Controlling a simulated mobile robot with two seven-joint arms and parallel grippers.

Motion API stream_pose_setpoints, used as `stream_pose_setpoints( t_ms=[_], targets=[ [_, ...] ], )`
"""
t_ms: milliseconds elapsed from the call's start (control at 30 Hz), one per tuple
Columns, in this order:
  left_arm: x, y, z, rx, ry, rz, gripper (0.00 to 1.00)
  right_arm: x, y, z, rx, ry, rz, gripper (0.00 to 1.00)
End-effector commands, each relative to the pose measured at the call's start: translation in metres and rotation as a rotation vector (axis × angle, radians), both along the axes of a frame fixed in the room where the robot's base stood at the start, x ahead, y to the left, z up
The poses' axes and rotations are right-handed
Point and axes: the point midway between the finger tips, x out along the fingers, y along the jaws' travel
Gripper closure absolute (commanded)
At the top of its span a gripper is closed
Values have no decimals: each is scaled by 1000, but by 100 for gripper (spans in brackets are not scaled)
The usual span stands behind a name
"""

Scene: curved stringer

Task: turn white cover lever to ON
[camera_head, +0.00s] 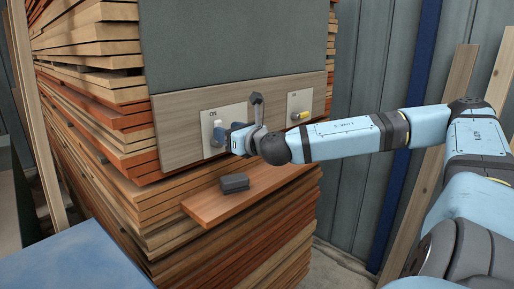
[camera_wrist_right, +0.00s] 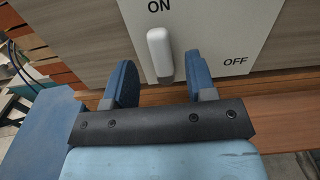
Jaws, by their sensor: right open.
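The white cover lever (camera_wrist_right: 160,55) stands nearly upright just below the ON label on a white plate (camera_wrist_right: 213,28); the OFF label is lower right. In the head view the white lever (camera_head: 218,125) is partly hidden by my right gripper (camera_head: 221,138). In the wrist view my right gripper (camera_wrist_right: 160,72) is open, with one blue finger on each side of the lever. The lever is nearer the right finger; I cannot tell whether they touch. My left gripper is not in view.
A second plate with a yellow lever (camera_head: 300,115) is on the same wooden panel (camera_head: 178,120), to the right. A dark block (camera_head: 235,183) lies on the wooden shelf (camera_head: 265,188) below. Stacked boards surround the panel. A blue surface (camera_head: 75,262) is at lower left.

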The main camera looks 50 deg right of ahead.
Motion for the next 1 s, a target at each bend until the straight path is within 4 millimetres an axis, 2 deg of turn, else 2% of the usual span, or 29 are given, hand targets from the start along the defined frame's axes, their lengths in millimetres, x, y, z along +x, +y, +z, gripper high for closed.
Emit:
stream_pose_setpoints(
  t_ms=[600,800,1000],
  targets=[
    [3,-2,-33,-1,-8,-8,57,-95,11,-1,-4,-2,1,49],
    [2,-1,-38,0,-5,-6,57,-107,12,0,0,-1,0,49],
    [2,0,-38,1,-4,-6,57,-108,12,0,0,0,0,49]
  ],
)
